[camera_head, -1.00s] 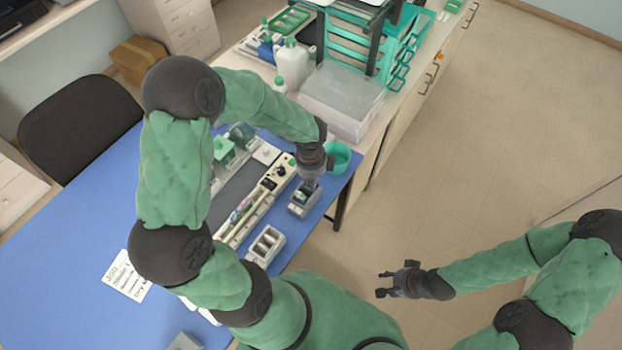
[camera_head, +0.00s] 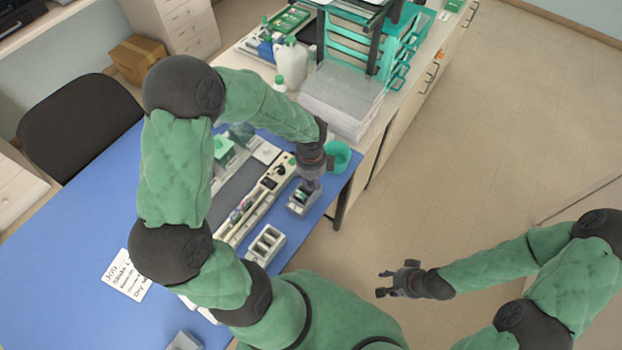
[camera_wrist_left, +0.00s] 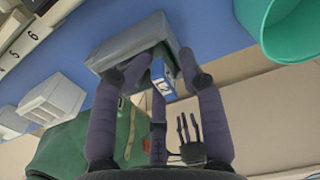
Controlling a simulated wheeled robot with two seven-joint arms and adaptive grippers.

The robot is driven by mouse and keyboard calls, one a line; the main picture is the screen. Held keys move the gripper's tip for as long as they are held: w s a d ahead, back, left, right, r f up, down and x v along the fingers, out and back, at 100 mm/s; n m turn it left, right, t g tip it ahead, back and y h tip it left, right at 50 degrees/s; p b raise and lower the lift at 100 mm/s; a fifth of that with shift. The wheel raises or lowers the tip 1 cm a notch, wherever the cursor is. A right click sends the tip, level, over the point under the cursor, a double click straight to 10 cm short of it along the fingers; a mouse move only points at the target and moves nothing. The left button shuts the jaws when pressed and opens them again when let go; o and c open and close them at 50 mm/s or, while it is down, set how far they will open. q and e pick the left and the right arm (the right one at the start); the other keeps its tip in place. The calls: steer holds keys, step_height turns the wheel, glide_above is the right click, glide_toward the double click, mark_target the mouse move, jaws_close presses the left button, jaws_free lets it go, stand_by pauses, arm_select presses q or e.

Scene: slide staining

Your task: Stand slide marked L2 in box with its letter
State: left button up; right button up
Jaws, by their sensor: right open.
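The small grey box (camera_head: 302,200) stands near the right edge of the blue mat, and its grey wall shows in the left wrist view (camera_wrist_left: 120,48). My left gripper (camera_head: 309,186) is down at this box with its fingers around the mouth. A slide with a blue-and-white label (camera_wrist_left: 164,88), with a "2" readable, shows between the fingers; its lower part is hidden. The fingertips look parted, but whether they press on the slide is unclear. My right gripper (camera_head: 388,284) is open and empty, over the floor at right.
A white slotted box (camera_head: 265,244) stands nearer me. A long rack (camera_head: 250,212) lies beside the grey box. A teal cup (camera_head: 338,157) is just behind my left gripper. A written sheet (camera_head: 126,275) lies at left. The mat's right edge is close.

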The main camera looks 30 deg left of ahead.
arm_select(q)
step_height(320, 180, up, 12)
stand_by(0.6)
stand_by(0.5)
